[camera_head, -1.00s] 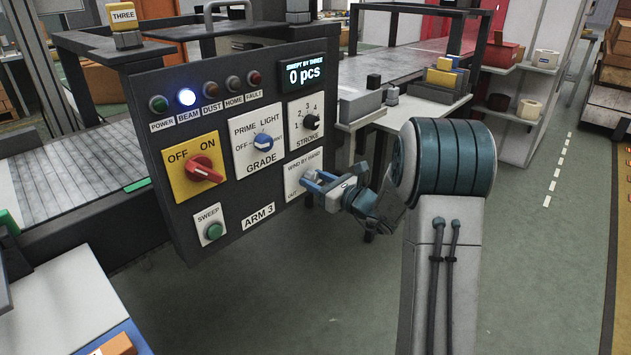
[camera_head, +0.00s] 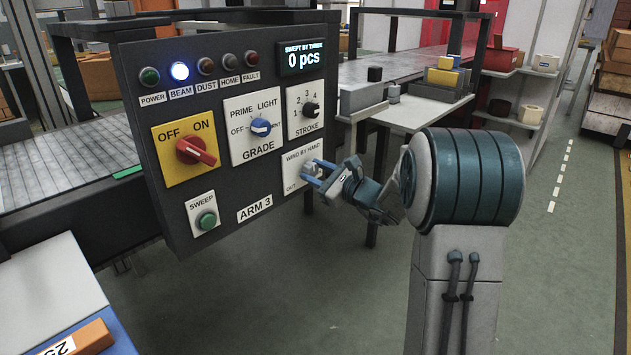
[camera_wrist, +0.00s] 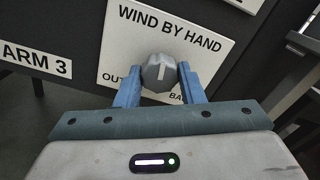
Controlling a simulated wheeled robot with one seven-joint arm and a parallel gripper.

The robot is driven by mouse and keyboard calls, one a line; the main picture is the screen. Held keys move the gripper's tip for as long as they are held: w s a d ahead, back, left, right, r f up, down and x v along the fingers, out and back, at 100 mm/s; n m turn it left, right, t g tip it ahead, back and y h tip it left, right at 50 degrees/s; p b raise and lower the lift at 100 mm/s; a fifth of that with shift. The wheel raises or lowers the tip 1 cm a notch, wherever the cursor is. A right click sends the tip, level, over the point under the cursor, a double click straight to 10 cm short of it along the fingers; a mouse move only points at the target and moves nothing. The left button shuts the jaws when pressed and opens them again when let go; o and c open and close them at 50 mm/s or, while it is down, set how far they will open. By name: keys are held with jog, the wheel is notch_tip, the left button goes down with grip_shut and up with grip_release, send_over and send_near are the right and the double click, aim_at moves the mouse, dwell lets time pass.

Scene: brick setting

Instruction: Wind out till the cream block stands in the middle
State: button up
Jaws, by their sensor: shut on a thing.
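The grey WIND BY HAND knob (camera_wrist: 159,72) sits on its white plate (camera_wrist: 115,40) in the wrist view, with OUT at the lower left and a partly hidden word at the lower right. Its white pointer line stands nearly upright in that view. My gripper (camera_wrist: 160,90) has its two blue fingers on either side of the knob, shut on it. In the head view my gripper (camera_head: 313,176) reaches the same plate at the panel's lower right. I cannot make out a cream block in either current view.
The dark control panel (camera_head: 245,190) carries a red OFF/ON switch (camera_head: 197,151), a GRADE knob (camera_head: 261,127), a STROKE knob (camera_head: 310,110) and a green SWEEP button (camera_head: 206,219). Its BEAM lamp (camera_head: 180,71) is lit. A grey conveyor (camera_head: 60,170) lies behind. Floor at right is clear.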

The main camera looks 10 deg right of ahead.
jog(key=shift+a, duration=0.1)
jog(key=o, duration=1)
jog(key=shift+s+d, duration=0.2)
jog(key=shift+d, duration=0.05)
jog(key=p+v, duration=0.3)
jog(key=v, duration=1)
jog(key=shift+s, duration=0.2)
